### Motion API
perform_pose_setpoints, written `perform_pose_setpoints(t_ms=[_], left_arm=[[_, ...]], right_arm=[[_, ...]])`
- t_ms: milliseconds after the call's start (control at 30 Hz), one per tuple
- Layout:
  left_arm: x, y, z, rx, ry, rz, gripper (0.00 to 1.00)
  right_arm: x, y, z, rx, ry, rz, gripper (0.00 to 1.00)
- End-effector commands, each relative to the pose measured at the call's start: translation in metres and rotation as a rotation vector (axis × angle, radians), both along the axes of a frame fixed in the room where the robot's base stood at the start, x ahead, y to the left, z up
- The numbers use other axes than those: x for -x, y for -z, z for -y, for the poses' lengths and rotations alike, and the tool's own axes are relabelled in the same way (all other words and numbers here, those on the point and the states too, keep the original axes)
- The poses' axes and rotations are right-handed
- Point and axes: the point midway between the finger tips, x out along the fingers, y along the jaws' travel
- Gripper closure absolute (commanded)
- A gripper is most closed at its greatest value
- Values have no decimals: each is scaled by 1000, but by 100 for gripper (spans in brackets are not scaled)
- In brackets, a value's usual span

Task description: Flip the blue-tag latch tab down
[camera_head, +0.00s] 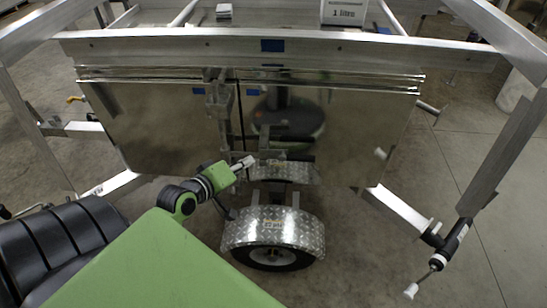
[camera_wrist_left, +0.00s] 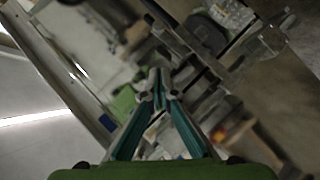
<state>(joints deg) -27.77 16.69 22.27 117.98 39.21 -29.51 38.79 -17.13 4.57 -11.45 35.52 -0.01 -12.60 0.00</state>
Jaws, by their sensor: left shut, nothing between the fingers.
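The shiny metal box of the trailer (camera_head: 165,120) carries a vertical latch assembly (camera_head: 216,100) at the seam of its front panels. A small blue tag (camera_head: 253,92) is just right of that seam, and another blue tag (camera_head: 272,45) is on the rail above. My left gripper (camera_head: 247,161) is in front of the box, below the latch and tags. In the left wrist view its teal fingers (camera_wrist_left: 158,85) meet at the tips, with nothing held. A blue tag (camera_wrist_left: 105,122) shows left of them on a metal bar. The latch tab itself is too small and dark to make out.
A wheel under a diamond-plate fender (camera_head: 272,226) stands below the box. Metal frame beams (camera_head: 503,155) slope down on the right, with a black strut (camera_head: 450,245) at their lower end. A white box (camera_head: 344,12) sits on top. Open floor lies at the right.

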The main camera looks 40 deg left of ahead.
Motion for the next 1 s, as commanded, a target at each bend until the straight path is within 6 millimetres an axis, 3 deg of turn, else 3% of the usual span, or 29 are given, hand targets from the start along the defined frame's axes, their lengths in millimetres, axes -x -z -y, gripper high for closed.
perform_pose_setpoints(t_ms=[500, 700, 1000], left_arm=[[-88, 35, -5, -1, 0, 1, 100], [-102, 55, 11, 1, -1, -1, 100], [-108, 63, 17, -3, 1, -1, 100]], right_arm=[[0, -5, 0, 0, 0, 1, 66], [0, -9, 0, 0, 0, 1, 66], [0, -9, 0, 0, 0, 0, 66]])
